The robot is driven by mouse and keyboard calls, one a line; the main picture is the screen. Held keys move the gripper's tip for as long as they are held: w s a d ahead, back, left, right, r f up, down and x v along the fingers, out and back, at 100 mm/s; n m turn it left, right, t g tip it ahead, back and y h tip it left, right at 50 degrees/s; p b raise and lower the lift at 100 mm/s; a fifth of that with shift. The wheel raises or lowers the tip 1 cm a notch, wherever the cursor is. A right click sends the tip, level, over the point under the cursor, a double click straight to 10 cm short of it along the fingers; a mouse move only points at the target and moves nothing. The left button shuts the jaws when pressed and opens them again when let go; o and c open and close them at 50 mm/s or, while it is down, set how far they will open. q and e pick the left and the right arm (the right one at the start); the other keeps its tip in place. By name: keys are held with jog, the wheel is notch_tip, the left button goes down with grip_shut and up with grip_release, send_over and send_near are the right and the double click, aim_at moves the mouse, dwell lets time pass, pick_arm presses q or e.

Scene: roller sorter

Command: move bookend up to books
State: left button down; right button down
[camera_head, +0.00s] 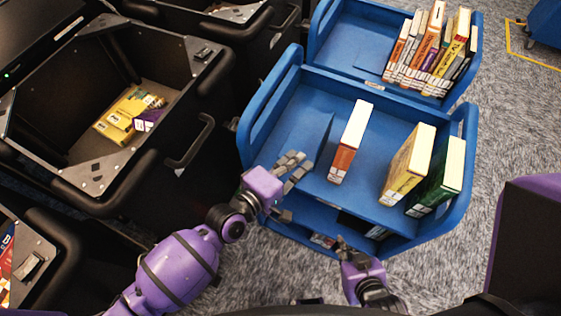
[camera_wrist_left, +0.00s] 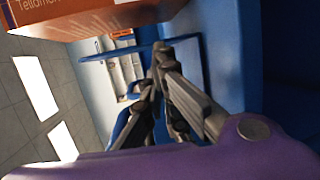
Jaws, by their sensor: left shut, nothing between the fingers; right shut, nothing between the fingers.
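A blue bookend (camera_head: 314,138) stands on the near shelf of the blue cart, left of the books and close in colour to the shelf. An orange-and-white book (camera_head: 349,142) stands upright to its right, with a gap between them. A yellow book (camera_head: 408,165) and a green book (camera_head: 437,190) stand further right. My left gripper (camera_head: 296,168) is shut and empty at the shelf's near edge, just in front of the bookend; I cannot tell if they touch. Its fingers (camera_wrist_left: 160,72) show in the left wrist view, below an orange book (camera_wrist_left: 85,15). My right gripper (camera_head: 343,243) is shut and empty, low in front of the cart.
The blue cart (camera_head: 258,112) has raised end walls. Its far shelf holds a row of several books (camera_head: 428,55). A black bin (camera_head: 60,120) on the left holds yellow packages (camera_head: 127,113). Shelf space is free between the orange-and-white and yellow books.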

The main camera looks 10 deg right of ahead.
pick_arm(q)
send_over(308, 150)
jog(key=a, duration=0.1)
jog(key=shift+s+a+f+b, duration=0.15)
jog(key=shift+s+f+b, duration=0.1)
jog(key=shift+s+b, duration=0.2)
jog(key=shift+w+d, duration=0.35)
jog(key=shift+w, duration=0.15)
jog(key=shift+w+d, duration=0.1)
jog(key=shift+w, duration=0.05)
pick_arm(e)
jog(key=shift+d+f, duration=0.25)
jog(key=shift+f, duration=0.15)
pick_arm(q)
jog(key=shift+f, duration=0.15)
pick_arm(e)
jog(key=shift+f, duration=0.1)
pick_arm(q)
jog(key=shift+f+b, duration=0.3)
jog(key=shift+b, duration=0.1)
pick_arm(e)
jog(key=shift+s+f, duration=0.45)
jog(key=shift+f, duration=0.05)
